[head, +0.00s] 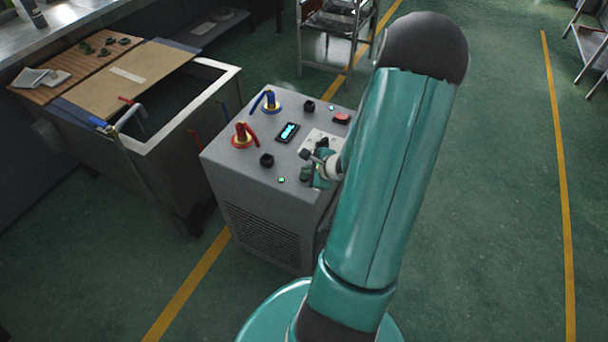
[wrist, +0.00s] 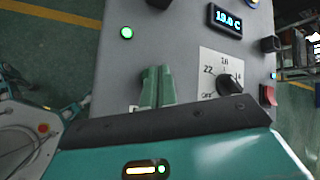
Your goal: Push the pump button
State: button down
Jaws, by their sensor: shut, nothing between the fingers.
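The grey chiller-like cabinet (head: 232,172) stands ahead of me with controls on its sloped top. A black button (head: 267,160) sits near its front edge, with a lit green light (head: 281,180) beside it. Another black button (head: 309,105) with a green light (head: 331,108) sits at the back. No pump label is readable, so I cannot tell which is the pump button. My gripper (wrist: 158,72) is shut and empty over the panel, right of the front green light (wrist: 126,32). In the head view my arm partly hides the panel's right side.
A display (wrist: 225,20) reading about 19.0 C, a rotary knob (wrist: 230,84) on a white plate and a red switch (wrist: 268,95) are close to my gripper. Red and blue hose fittings (head: 242,137) rise from the panel. A metal tank (head: 150,150) stands left.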

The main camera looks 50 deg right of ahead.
aim_at(306, 178)
jog(key=shift+r, duration=0.1)
jog(key=shift+r, duration=2.9)
jog(key=shift+w+a+r, duration=0.2)
jog(key=shift+a, duration=0.05)
jog(key=w+a+r+n+g+y, duration=0.1)
jog(key=w+a+r+n+y, duration=0.1)
jog(key=a+r+n, duration=0.65)
jog(key=w+a+r+n+g+y, duration=0.15)
jog(key=a+r+n, duration=0.35)
jog(key=a, duration=0.6)
jog(key=s+a+r+n+g+h, duration=0.1)
jog(key=s+a+r+n+h, duration=0.2)
jog(key=s+a+r+n, duration=0.7)
jog(key=s+a+n, duration=0.1)
jog(key=a+n, duration=0.1)
jog(key=n, duration=0.1)
jog(key=shift+s+a+r, duration=0.25)
jog(key=shift+s+r, duration=0.1)
